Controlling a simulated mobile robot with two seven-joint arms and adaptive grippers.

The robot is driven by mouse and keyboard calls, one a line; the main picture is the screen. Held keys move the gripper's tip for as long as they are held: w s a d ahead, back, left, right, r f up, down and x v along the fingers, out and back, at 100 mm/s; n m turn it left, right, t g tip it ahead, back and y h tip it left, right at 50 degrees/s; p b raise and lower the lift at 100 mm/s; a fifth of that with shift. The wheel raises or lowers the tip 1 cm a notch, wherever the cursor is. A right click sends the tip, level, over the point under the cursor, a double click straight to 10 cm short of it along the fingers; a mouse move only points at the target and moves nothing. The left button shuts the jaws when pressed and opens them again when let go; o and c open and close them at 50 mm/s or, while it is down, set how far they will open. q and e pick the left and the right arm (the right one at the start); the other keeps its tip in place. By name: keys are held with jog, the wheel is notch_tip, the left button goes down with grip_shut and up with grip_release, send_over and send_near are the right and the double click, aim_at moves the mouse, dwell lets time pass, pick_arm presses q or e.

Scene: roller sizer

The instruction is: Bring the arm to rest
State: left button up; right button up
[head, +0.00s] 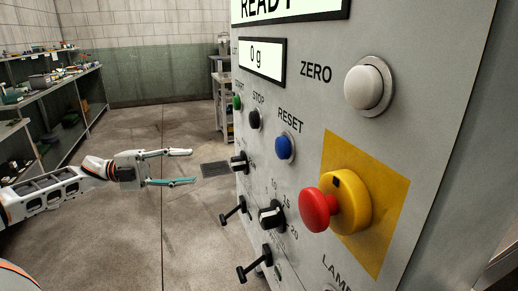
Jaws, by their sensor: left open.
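My left gripper (183,167) is open and empty, with its two fingers spread and pointing right toward the machine's control panel (420,80). It is in mid-air to the left of the panel, apart from it. My left arm comes in from the left edge, roughly level. My right gripper does not show.
The panel carries a red and yellow emergency button (318,209), a white ZERO button (368,86), a blue RESET button (285,146), knobs and protruding levers (233,210). A display (262,60) reads 0 g. Shelves (50,90) stand at left; the floor (130,240) between is clear.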

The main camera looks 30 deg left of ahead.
pick_arm(q)
jog(key=shift+f, duration=0.1)
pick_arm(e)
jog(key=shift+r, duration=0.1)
pick_arm(q)
jog(key=s+d+f+n+t+y+p, duration=0.1)
jog(key=d+f+n+t+y+p, duration=0.15)
jog(key=d+f+n, duration=0.4)
jog(key=s+d+f+n+t+y+p, duration=0.15)
jog(key=f+n+y, duration=0.25)
jog(key=f, duration=0.6)
jog(key=s+d+f+n+t+y+p, duration=0.1)
jog(key=s+d+f+n+t+y, duration=0.25)
jog(key=f, duration=0.55)
jog(key=s+d+f+n+g+y+p, duration=0.2)
jog(key=s+d+f+n+g, duration=0.1)
jog(key=s+d+f, duration=0.3)
jog(key=s+d+f+n+g+y+p, duration=0.2)
jog(key=s+d+f+n+g, duration=0.1)
jog(key=s+d+f+n, duration=0.3)
jog(key=s+d, duration=0.2)
jog(key=d, duration=0.2)
jog(key=shift+s+d+n, duration=0.2)
jog(key=shift+d+n, duration=0.1)
jog(key=shift+d, duration=0.05)
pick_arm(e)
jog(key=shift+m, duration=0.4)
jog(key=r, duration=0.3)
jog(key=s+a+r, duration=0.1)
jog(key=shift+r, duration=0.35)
